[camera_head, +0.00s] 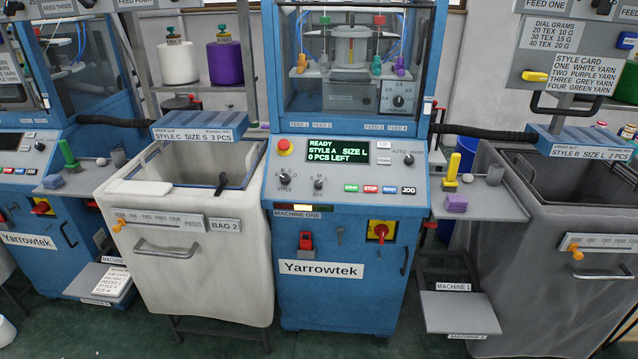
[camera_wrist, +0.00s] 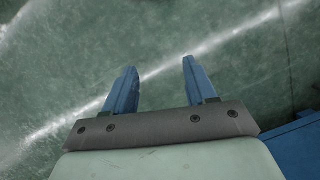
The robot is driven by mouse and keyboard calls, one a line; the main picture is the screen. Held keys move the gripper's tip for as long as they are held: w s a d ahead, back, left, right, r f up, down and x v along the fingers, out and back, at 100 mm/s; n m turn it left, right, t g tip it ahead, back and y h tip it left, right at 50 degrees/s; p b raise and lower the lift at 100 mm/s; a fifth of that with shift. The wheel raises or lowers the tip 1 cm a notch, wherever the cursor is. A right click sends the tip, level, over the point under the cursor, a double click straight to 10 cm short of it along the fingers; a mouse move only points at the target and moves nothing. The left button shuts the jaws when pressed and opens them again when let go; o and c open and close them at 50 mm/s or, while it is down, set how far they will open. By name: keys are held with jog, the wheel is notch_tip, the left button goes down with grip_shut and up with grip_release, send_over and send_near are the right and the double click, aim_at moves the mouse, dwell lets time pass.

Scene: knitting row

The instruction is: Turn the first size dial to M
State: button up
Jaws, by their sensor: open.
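Machine one (camera_head: 335,245) is a blue knitting machine in the middle of the head view. Its panel has a small dark size dial (camera_head: 318,185) with S M L marks. The pointer is too small to read. The display (camera_head: 336,152) above it reads READY, STYLE A, SIZE L, 0 PCS LEFT. A style dial (camera_head: 284,179) sits to the left of the size dial. My gripper (camera_wrist: 160,64) shows only in the wrist view. Its two blue fingers are apart with nothing between them, over green floor. The size dial is not in the wrist view.
A pale bag bin (camera_head: 200,270) stands left of the machine and a grey bin (camera_head: 590,220) stands at right. A shelf (camera_head: 485,203) with a yellow post and purple block juts from the machine's right. Another blue machine (camera_head: 20,185) is at far left. Green floor lies in front.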

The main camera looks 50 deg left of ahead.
aim_at(319, 183)
jog(key=w+a+r+n+t+y, duration=0.1)
jog(key=w+a+r+n, duration=0.15)
jog(key=a+r, duration=0.7)
jog(key=w+a+r+n+t+y, duration=0.1)
jog(key=w+a+r+t, duration=0.3)
jog(key=a, duration=1)
jog(key=w+a+r+n+g+y, duration=0.1)
jog(key=w+a+r, duration=0.1)
jog(key=a+r, duration=0.85)
jog(key=a+r+m+t+y, duration=0.3)
jog(key=a+r+y, duration=0.1)
jog(key=a+r, duration=2.4)
notch_tip(319, 183, up, 4)
jog(key=w+a+m, duration=0.2)
jog(key=w+m, duration=0.1)
jog(key=m, duration=1.1)
jog(key=shift+t+y, duration=0.3)
jog(key=shift+y, duration=0.1)
jog(key=x, duration=1.3)
jog(key=shift+s+a+f, duration=0.1)
jog(key=shift+a, duration=0.25)
jog(key=shift+c, duration=0.5)
